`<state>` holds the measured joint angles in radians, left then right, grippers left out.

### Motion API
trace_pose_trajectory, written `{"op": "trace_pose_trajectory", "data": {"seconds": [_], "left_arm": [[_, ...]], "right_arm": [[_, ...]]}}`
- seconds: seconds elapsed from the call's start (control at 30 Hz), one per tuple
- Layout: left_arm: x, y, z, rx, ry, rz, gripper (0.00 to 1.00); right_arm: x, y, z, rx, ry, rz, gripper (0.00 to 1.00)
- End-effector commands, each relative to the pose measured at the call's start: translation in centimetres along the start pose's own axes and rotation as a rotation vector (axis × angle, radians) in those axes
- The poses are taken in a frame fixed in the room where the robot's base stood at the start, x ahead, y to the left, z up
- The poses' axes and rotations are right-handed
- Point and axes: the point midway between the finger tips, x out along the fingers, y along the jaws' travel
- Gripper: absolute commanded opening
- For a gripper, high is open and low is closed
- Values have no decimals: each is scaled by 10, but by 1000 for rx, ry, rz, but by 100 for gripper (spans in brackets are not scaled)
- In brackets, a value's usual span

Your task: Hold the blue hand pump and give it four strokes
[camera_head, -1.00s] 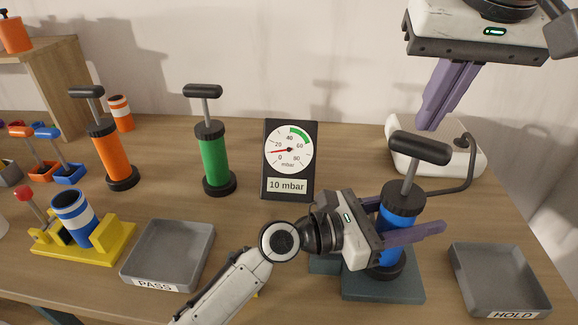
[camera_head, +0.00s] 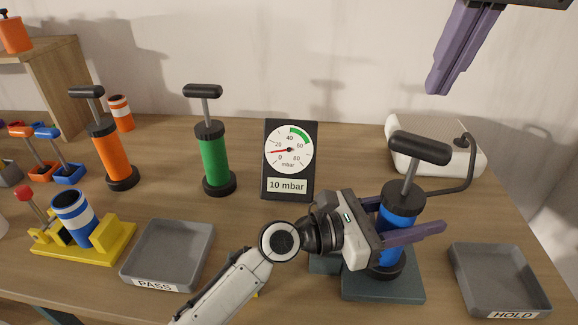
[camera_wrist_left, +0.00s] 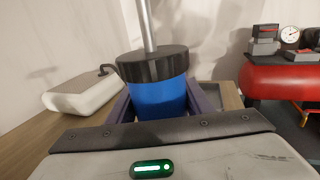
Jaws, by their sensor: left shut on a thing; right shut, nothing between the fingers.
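The blue hand pump (camera_head: 401,222) stands upright on a dark grey base plate (camera_head: 383,288) at the right of the table. Its black T-handle (camera_head: 419,148) is raised on a bare metal rod. My left gripper (camera_head: 408,234) is shut around the pump's blue barrel. In the left wrist view the blue barrel (camera_wrist_left: 160,98) sits between the purple fingers, under its black cap. My right gripper (camera_head: 438,88) is shut and empty, high above the handle and a little right of it.
A white block (camera_head: 410,150) with a hose joined to the pump is behind it. Grey PASS (camera_head: 160,255) and HOLD (camera_head: 497,280) trays lie left and right. Green (camera_head: 214,160) and orange (camera_head: 109,155) pumps stand at back left. A yellow stand (camera_head: 103,243) holds a blue-white cylinder.

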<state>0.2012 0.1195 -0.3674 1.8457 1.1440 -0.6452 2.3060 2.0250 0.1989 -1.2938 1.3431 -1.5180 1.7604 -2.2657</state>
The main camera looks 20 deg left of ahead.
Motion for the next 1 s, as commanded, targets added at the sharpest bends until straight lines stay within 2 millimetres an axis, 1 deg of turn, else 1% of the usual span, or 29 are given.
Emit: {"op": "trace_pose_trajectory", "data": {"seconds": [0.13, 0.17, 0.2, 0.27, 0.3, 0.53, 0.67, 0.77, 1.0], "left_arm": [[0, 0, 0, 0, 1, 1, 9], [0, 0, 0, 0, 1, 1, 49], [0, 0, 0, 0, 1, 1, 56], [0, 0, 0, 0, 1, 1, 66], [0, 0, 0, 0, 1, 1, 68], [0, 0, 0, 0, 0, 0, 68], [-7, 0, -1, -1, 2, 1, 68], [-22, 1, -2, 1, 3, 2, 68], [-74, 0, -2, 1, 5, 1, 68]], "right_arm": [[0, 0, 0, 0, 0, 0, 0], [0, 0, 0, 0, 0, 0, 0], [0, 0, 0, 0, 0, 0, 0], [0, 0, 0, 1, 0, 0, 0], [0, 0, 0, 1, 0, 0, 0], [0, 0, 0, 1, 0, 0, 0], [0, 0, 0, 1, 0, 0, 0], [0, 0, 0, 1, 0, 0, 0], [0, 0, 0, 1, 0, 0, 0]]}}
